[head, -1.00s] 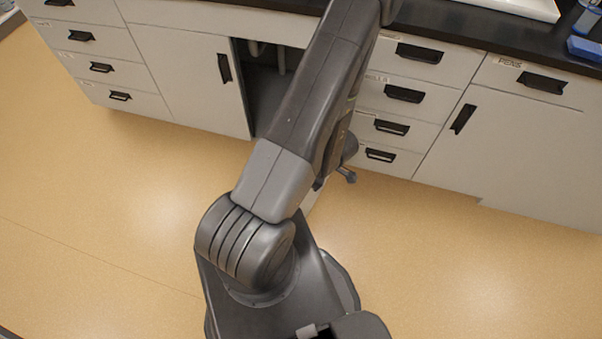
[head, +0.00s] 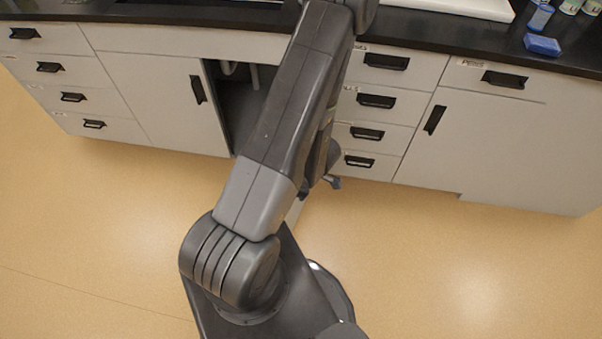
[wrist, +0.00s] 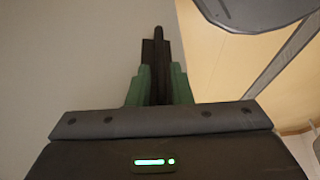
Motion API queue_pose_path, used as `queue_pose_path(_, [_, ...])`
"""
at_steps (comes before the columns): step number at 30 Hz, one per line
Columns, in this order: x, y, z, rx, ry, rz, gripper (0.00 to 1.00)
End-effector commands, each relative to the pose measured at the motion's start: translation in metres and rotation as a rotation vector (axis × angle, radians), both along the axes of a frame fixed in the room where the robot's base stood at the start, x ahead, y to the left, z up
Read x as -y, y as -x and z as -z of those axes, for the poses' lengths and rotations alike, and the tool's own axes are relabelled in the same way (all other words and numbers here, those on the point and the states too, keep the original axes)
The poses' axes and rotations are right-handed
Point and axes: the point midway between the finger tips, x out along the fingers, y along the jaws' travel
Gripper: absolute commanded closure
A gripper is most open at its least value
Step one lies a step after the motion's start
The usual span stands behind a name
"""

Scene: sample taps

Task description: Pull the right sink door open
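The cupboard under the sink shows a dark opening (head: 243,95) with pipes, to the right of the closed left sink door (head: 165,90). The right sink door is mostly hidden behind my arm in the head view; a pale sliver (head: 294,212) beside the arm may be its edge. In the wrist view a pale panel (wrist: 60,60), seemingly this door, fills the left. My gripper (wrist: 157,85) has its green fingers close together around a dark piece (wrist: 157,45) that looks like the door's black handle.
Drawers (head: 375,105) stand right of the opening, then another closed door (head: 480,140). More drawers (head: 75,85) are at the far left. The tan floor (head: 410,250) is clear in front.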

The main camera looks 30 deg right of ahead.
Motion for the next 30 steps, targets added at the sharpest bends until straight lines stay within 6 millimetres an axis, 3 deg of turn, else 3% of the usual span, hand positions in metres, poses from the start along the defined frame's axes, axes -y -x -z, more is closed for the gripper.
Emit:
queue_pose_path(1, [0.004,0.003,-0.015,0.001,0.002,0.004,0.81])
queue_pose_path(3, [0.008,0.006,-0.027,0.001,0.002,0.004,0.81])
queue_pose_path(15, [0.027,0.02,-0.084,0.003,0.002,0.002,0.81])
queue_pose_path(21, [0.033,0.024,-0.101,0.002,0.001,0.002,0.81])
queue_pose_path(30, [0.035,0.026,-0.105,0.002,0.001,0.0,0.81])
